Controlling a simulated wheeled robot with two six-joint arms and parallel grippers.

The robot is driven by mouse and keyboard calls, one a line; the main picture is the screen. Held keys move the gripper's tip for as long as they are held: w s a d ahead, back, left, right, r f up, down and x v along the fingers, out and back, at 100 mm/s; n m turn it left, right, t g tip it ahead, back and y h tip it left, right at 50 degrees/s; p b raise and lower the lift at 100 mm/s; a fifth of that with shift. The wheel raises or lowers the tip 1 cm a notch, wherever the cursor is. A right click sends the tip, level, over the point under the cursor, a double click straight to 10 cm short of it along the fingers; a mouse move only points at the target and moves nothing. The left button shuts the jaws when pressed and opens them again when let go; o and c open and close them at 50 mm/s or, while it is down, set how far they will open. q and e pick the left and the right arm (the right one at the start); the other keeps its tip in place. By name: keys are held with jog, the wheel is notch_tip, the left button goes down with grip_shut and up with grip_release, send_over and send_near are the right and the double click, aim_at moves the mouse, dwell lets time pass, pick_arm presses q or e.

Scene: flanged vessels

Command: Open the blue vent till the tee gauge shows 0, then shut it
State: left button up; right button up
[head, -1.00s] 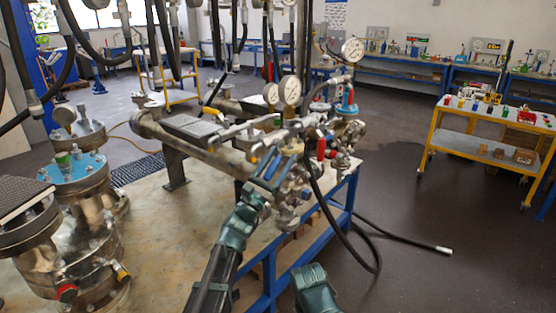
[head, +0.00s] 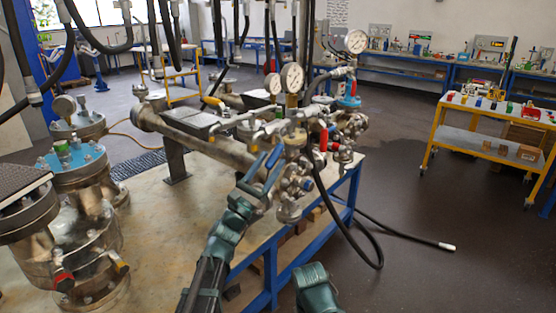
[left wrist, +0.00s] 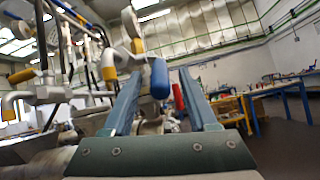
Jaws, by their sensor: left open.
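My left gripper (head: 267,162) reaches up to the near side of the valve and pipe cluster and is open. Its two blue fingers also show in the left wrist view (left wrist: 160,98). There, a blue handle (left wrist: 160,78) appears between the fingers, beyond a clear gap. No contact is visible. In the head view the blue handle is hard to tell from my blue fingers. Three round dial gauges stand over the cluster: one at the back right (head: 357,42), a large one (head: 292,77) and a smaller one (head: 272,84). Their needles are too small to read.
A red handle (head: 323,139) sits right of my gripper, and yellow handles (left wrist: 108,65) show left of the fingers. Black hoses hang above; one (head: 350,240) loops to the floor. Flanged vessels (head: 80,210) stand at left. A yellow cart (head: 480,150) stands at right.

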pick_arm(q)
jog(key=b+v, duration=0.3)
jog(key=v, duration=0.4)
jog(key=shift+s+f, duration=0.2)
jog(key=shift+s, duration=0.1)
jog(key=shift+a, duration=0.15)
